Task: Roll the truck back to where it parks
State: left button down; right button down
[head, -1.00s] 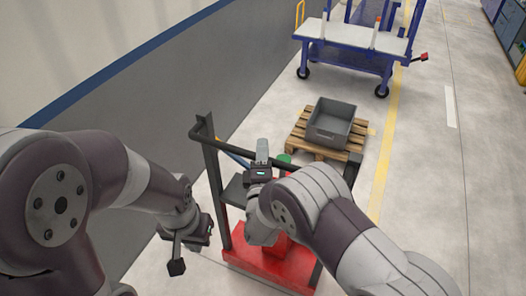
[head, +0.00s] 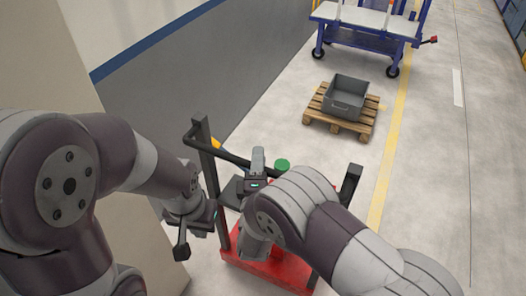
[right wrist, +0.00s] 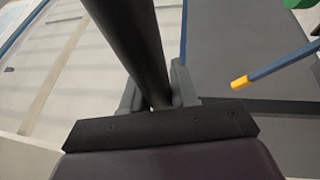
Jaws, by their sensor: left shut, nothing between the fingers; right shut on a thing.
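The truck has a red base (head: 290,268) and a black upright frame with a black push bar (head: 222,154). It stands right in front of me in the head view, partly hidden by my right arm. My right gripper (head: 258,163) is shut on the black bar, which runs between its grey fingers in the right wrist view (right wrist: 155,92). My left gripper (head: 181,247) is shut and empty, hanging to the left of the truck frame. No marked parking place can be made out.
A pale wall or pillar (head: 75,55) stands close on the left. A grey crate (head: 347,100) on a wooden pallet (head: 322,113) lies beyond the truck, with a blue cart (head: 365,38) further back. Open floor lies right of the yellow line (head: 390,150).

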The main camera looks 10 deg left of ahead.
jog(key=shift+s+a, duration=0.2)
jog(key=shift+s, duration=0.5)
jog(key=shift+s+f, duration=0.1)
jog(key=shift+f, duration=0.05)
